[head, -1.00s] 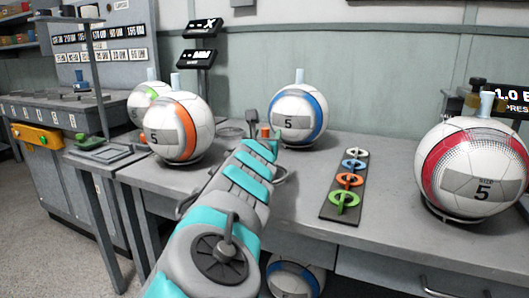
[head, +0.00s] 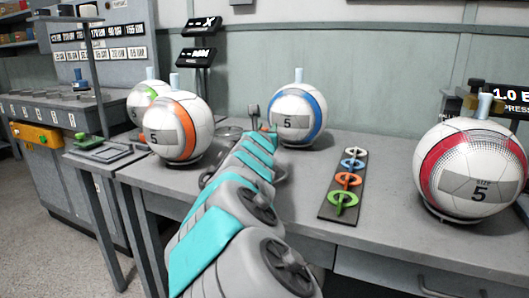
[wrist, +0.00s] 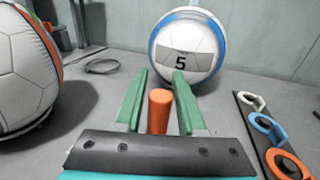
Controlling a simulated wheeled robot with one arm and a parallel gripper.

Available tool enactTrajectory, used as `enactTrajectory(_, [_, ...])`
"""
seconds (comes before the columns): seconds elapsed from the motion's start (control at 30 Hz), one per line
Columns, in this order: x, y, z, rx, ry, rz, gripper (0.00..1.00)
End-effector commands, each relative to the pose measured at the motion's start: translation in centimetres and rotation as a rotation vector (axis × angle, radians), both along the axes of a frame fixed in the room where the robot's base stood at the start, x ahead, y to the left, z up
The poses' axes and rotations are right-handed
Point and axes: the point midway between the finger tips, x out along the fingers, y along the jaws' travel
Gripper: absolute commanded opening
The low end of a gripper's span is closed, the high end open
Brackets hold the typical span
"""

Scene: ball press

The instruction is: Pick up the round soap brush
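An upright orange cylinder (wrist: 158,112) stands between the two green fingers of my gripper (wrist: 157,90) in the wrist view. It may be the handle of the round soap brush; no bristles show, and its lower part is hidden behind the gripper's dark palm plate. The fingers are apart, with a gap on each side of the cylinder, so my gripper is open around it. In the head view my gripper (head: 264,137) is low over the bench, just left of the blue-striped ball (head: 297,114), and the cylinder is mostly hidden there.
The orange-striped ball (head: 175,130) stands left of my arm and the red-striped ball (head: 472,165) at the far right. A dark strip with several coloured rings (head: 345,182) lies right of my gripper.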

Motion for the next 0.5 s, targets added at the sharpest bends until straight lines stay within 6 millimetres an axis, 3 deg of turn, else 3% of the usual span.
enactTrajectory(0.03, [-0.01,0.01,0.01,0.0,0.0,0.0,0.32])
enactTrajectory(0.3, [-0.01,0.01,0.02,0.0,0.0,0.0,0.02])
enactTrajectory(0.5, [-0.01,0.01,0.01,0.0,0.0,0.0,0.0])
